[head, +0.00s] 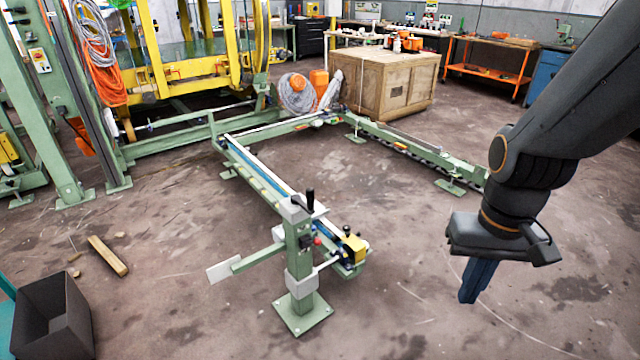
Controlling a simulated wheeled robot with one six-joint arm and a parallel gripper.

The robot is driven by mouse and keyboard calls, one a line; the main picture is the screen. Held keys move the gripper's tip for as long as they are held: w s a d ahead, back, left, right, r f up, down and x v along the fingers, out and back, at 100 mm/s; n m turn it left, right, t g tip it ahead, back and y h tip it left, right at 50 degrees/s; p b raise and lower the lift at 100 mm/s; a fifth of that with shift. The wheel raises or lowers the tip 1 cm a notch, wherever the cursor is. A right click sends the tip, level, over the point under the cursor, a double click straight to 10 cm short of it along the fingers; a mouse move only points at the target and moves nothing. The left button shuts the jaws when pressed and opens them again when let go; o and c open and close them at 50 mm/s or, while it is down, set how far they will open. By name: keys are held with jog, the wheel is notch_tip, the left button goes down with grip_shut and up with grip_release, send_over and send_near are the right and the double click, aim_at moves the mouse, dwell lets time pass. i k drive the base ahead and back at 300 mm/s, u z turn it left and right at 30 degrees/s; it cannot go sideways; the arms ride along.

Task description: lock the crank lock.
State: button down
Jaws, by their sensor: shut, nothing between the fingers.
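A green post (301,244) stands upright on a square base plate at the near end of the long green rail. At its top is a pale block with an upright black crank handle (310,196). A small red knob (318,241) and dark parts sit on the post's right side, but the picture is too small to tell which part is the lock or how it is set. My gripper (477,283) points down, shut and empty, its blue fingers together. It is well to the right of the post and touches nothing.
A low green frame (262,182) runs back from the post. A yellow block (353,246) is at the rail's near end, and a pale plate (223,270) sticks out left. A dark open bin (55,312) and wood piece (108,256) lie left. Floor around my gripper is clear.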

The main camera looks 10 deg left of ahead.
aim_at(317, 242)
jog(key=u, duration=0.5)
jog(key=i, duration=0.75)
jog(key=u, duration=0.4)
